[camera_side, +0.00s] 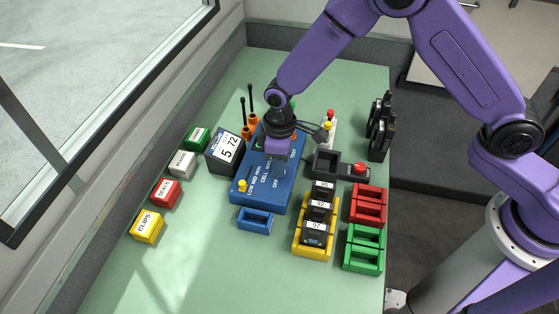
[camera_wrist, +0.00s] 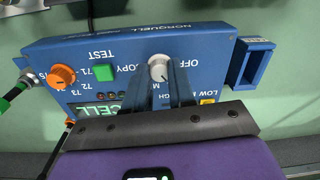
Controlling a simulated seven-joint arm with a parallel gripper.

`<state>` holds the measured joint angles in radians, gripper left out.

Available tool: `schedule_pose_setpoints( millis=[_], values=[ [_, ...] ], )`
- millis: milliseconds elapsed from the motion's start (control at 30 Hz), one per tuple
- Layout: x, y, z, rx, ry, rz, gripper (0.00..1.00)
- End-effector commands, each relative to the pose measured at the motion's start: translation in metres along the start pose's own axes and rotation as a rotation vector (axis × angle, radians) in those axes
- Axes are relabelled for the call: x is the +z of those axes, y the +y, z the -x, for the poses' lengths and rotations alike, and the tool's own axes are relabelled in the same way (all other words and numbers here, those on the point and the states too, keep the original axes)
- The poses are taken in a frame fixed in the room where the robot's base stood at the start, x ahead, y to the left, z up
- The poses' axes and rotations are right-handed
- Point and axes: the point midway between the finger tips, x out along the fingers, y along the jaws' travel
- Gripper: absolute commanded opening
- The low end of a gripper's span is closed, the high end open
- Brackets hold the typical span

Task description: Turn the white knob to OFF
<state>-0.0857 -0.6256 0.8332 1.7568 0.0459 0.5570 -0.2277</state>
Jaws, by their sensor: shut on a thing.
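The white knob (camera_wrist: 159,68) sits on the face of the blue console (camera_wrist: 215,50), between the printed words COPY and OFF in the wrist view. My gripper (camera_wrist: 172,82) is over the console with its dark fingers closed at the knob, and they cover part of it. Which mark the knob points to is hard to tell. In the side view my gripper (camera_side: 278,166) reaches down onto the middle of the console (camera_side: 262,200), near the word OFF, and hides the knob.
An orange knob (camera_wrist: 61,77) and a green button (camera_wrist: 104,73) share the console. A yellow button (camera_side: 242,186) is at its near left corner.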

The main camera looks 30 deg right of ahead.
Motion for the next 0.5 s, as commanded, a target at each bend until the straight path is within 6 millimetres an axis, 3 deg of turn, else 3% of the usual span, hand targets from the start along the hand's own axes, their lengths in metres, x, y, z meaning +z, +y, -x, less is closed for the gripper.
schedule_pose_setpoints(
  millis=[500],
  values=[
    [-0.0007,0.0001,-0.0002,0.001,-0.012,0.491,0.0]
  ],
)
